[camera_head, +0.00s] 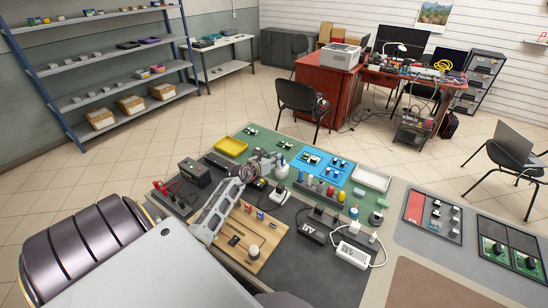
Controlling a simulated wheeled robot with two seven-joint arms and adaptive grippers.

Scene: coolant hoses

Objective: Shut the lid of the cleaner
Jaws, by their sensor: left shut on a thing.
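My left arm reaches from the lower left over the workbench. My left gripper (268,163) is at its far end, near the middle of the bench. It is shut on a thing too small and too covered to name. A small white-and-blue bottle (284,170) stands just right of the gripper. I cannot pick out the cleaner or its lid for certain; the gripper and arm hide part of that area. My right gripper is not in view.
A yellow tray (230,146), a blue mat (318,178) and a white tray (371,179) lie at the bench's back. A wooden board (246,255) is right of my arm. A dark box (194,172) stands on the left. Bare bench (420,270) shows at front right.

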